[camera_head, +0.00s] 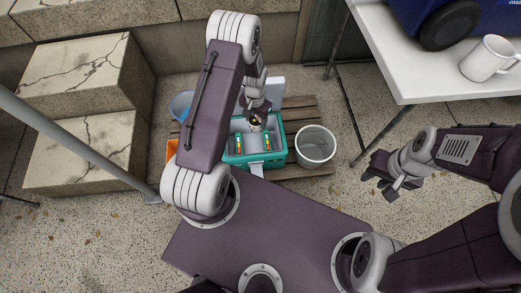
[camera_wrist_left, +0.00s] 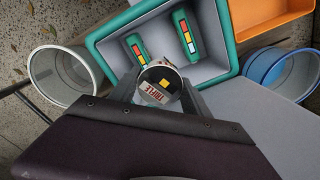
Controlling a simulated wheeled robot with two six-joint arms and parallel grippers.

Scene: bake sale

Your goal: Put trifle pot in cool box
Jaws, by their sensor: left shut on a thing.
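The trifle pot (camera_wrist_left: 158,84) is a small round pot with a dark top, a yellow square and a "TRIFLE" label. My left gripper (camera_head: 257,115) is shut on the pot, which also shows small in the head view (camera_head: 256,124). The teal cool box (camera_head: 277,158) is open, with a grey inside. In the head view the pot appears over its far side; in the left wrist view it overlaps the box's rim (camera_wrist_left: 231,40). Its exact height over the box cannot be told. My right gripper (camera_head: 382,184) is apart from the box, at the right, and looks open and empty.
Two green packs with coloured labels (camera_wrist_left: 184,32) lie in the box. A grey lid panel (camera_wrist_left: 262,122) stands at its far side. A white bucket (camera_head: 315,146), a blue bucket (camera_head: 180,105) and an orange container (camera_head: 172,152) flank it on a wooden pallet. A white table (camera_head: 400,75) is at right.

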